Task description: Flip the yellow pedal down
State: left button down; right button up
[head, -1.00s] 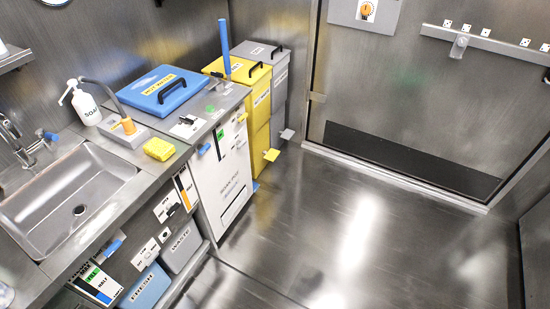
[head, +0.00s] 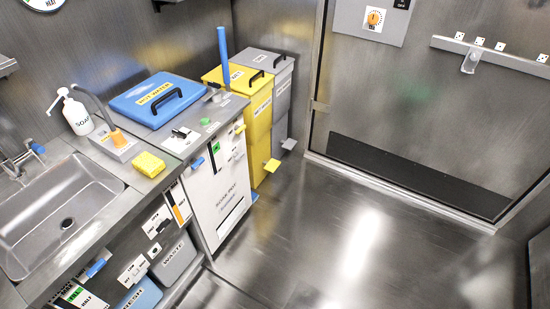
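The yellow pedal (head: 272,165) is a small flat plate sticking out low on the front of the yellow bin (head: 262,112). The bin stands on the floor, and its lid with a black handle (head: 238,86) is shut. Whether the pedal is up or down is hard to tell from this angle. Neither of my grippers is in the head view.
A grey bin (head: 281,95) with a grey pedal (head: 289,144) stands beside the yellow one, by the wall. A white-fronted cabinet (head: 222,200) with a blue lid (head: 160,99) stands on the other side. The metal floor (head: 350,240) in front is clear.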

aim_at(270, 166)
jog(key=i+l+u, duration=0.15)
jog(key=i+l, duration=1)
jog(key=i+l+u, duration=0.2)
jog(key=i+l, duration=1.05)
jog(key=k+l, duration=0.05)
jog(key=l, duration=0.05)
